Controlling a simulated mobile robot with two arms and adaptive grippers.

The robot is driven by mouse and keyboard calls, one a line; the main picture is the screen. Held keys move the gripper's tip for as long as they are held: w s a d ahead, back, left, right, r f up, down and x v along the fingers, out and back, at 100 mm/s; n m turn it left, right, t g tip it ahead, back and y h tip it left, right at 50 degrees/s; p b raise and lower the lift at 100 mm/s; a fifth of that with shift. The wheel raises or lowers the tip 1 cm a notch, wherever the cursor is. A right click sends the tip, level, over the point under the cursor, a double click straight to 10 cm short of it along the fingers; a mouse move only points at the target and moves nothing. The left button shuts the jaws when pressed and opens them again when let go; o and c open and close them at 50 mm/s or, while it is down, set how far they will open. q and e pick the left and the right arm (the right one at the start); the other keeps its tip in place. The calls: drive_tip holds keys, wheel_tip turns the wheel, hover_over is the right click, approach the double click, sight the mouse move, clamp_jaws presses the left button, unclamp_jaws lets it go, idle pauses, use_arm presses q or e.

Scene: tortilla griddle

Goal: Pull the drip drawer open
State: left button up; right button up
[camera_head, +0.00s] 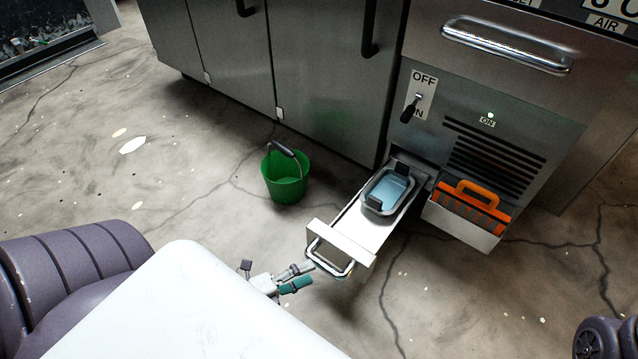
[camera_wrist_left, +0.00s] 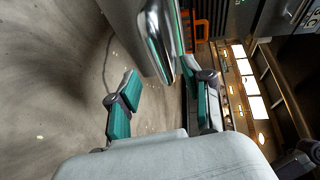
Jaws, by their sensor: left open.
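The drip drawer (camera_head: 358,228) stands far out from the lower front of the steel griddle unit. A metal tray (camera_head: 388,192) with bluish liquid lies in it toward the back. The drawer's chrome bar handle (camera_head: 330,262) is on its front panel; in the left wrist view the handle (camera_wrist_left: 160,42) appears ahead, between the fingers' lines. My left gripper (camera_head: 303,276), with teal finger pads, is open at the handle; it also shows in the left wrist view (camera_wrist_left: 166,98). I cannot tell whether a finger touches the handle. My right gripper is not in view.
A green bucket (camera_head: 286,178) stands on the floor left of the drawer. An orange-handled tool (camera_head: 474,206) sits in a holder (camera_head: 460,228) right of it. A switch (camera_head: 412,106) and a large bar handle (camera_head: 506,46) are above. The floor left of the bucket is mostly clear.

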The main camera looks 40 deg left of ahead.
use_arm(q)
drive_tip(key=v, duration=0.6)
drive_tip(key=shift+s, duration=0.2)
